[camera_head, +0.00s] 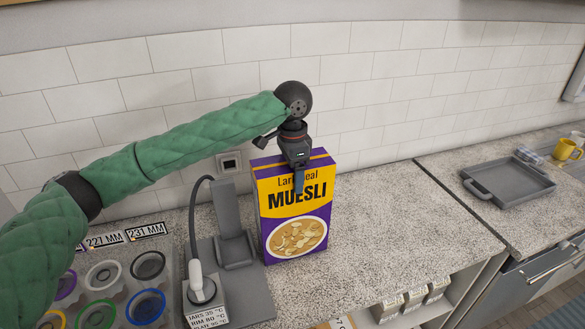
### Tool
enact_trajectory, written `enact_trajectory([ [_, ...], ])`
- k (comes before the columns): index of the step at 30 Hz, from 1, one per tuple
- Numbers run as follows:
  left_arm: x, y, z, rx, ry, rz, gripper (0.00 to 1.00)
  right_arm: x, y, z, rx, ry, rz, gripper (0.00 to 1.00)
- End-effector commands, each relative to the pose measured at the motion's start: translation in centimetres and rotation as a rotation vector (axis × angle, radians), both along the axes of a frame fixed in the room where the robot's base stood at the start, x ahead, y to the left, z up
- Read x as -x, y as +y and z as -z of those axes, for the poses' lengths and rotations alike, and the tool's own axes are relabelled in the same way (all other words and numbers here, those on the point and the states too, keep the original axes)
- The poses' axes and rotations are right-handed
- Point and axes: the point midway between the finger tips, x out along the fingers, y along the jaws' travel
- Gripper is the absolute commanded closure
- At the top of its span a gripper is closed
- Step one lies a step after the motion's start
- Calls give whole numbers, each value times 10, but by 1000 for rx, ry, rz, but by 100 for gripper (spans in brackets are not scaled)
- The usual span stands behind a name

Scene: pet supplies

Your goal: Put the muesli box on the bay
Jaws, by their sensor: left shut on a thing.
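The muesli box (294,207), purple and yellow with a bowl pictured on its front, stands upright at the middle of the speckled counter. My left gripper (299,182) reaches down from above and is shut on the box's top edge. I cannot tell whether the box's bottom touches the counter. A grey upright bracket with a flat foot (234,248) stands just left of the box, on a grey base plate. I cannot tell for certain whether this is the bay. My right gripper is out of view.
A white corded device (201,288) stands left of the bracket. Several coloured rings (147,305) lie in a clear holder at the lower left. A grey tray (509,184) and a yellow mug (565,149) are at the right. Counter right of the box is clear.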

Motion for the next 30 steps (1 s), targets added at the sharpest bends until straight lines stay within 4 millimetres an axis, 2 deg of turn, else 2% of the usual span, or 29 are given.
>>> enact_trajectory([
  [11,0,0,2,1,0,0,85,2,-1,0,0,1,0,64],
  [12,0,0,4,0,0,0,21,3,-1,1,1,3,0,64],
  [15,0,0,4,0,0,0,1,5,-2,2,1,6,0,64],
  [27,0,0,0,1,0,0,1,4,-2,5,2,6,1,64],
  [29,0,-1,-5,1,0,0,1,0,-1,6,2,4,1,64],
  [30,0,-1,-9,2,-1,0,1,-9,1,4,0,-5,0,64],
])
